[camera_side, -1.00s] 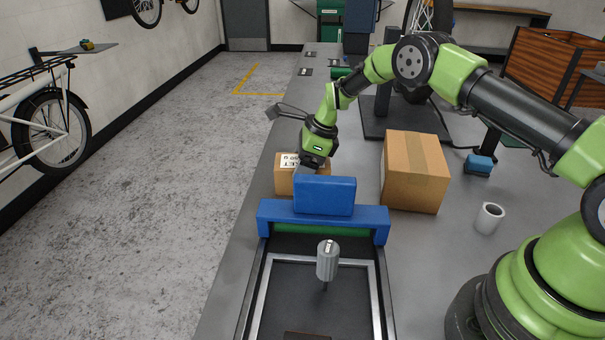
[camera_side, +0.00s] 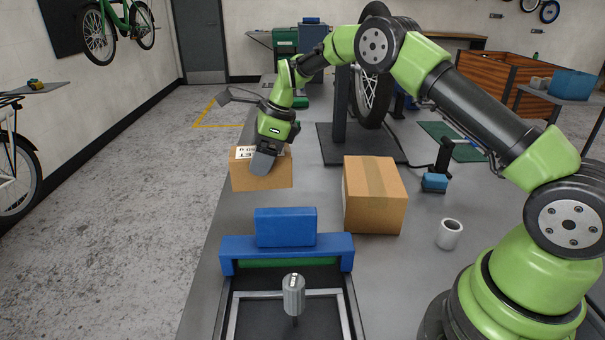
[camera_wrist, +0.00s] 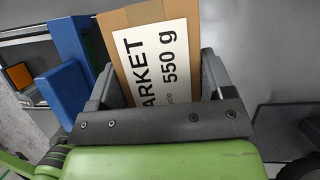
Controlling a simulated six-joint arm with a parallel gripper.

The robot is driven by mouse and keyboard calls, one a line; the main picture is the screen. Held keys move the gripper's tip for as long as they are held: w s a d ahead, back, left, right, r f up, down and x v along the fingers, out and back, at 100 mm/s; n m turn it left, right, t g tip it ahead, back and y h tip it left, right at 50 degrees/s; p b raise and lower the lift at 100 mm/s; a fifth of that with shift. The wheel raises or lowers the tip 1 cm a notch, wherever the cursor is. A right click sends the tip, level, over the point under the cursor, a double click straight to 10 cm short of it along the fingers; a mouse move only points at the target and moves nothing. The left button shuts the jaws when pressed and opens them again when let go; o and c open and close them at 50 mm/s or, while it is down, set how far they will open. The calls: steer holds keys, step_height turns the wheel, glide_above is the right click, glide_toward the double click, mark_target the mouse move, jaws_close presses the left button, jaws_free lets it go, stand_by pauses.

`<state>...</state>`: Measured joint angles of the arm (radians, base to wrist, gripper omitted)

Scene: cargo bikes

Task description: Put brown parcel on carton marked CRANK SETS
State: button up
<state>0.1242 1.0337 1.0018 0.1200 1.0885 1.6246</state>
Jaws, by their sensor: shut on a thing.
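The brown parcel (camera_side: 246,174) has a white label, which reads "ARKET" and "550 g" in the wrist view (camera_wrist: 155,58). My gripper (camera_side: 264,160) is shut on it from above, with the label between the fingers in the wrist view. The parcel appears held above the grey bench, behind the blue block, left of a larger brown carton (camera_side: 375,200) with a tape strip on top. No marking shows on that carton's visible faces, so I cannot tell whether it is the CRANK SETS one.
A blue block (camera_side: 286,227) stands by a blue crossbar (camera_side: 240,251) over a dark framed bed in front. A wheel stand (camera_side: 339,110) is behind.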

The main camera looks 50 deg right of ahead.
steer(key=shift+d+r, duration=0.2)
steer(key=shift+r, duration=0.15)
steer(key=s+d+r+m, duration=0.1)
steer(key=s+d+r, duration=0.4)
steer(key=s+d, duration=0.35)
steer(key=s+d+r, duration=0.4)
steer(key=s+d, duration=0.3)
steer(key=d, duration=0.2)
glide_above(373, 174)
steer(key=shift+f, duration=4.8)
steer(key=o, duration=1.3)
steer(key=shift+f, duration=0.15)
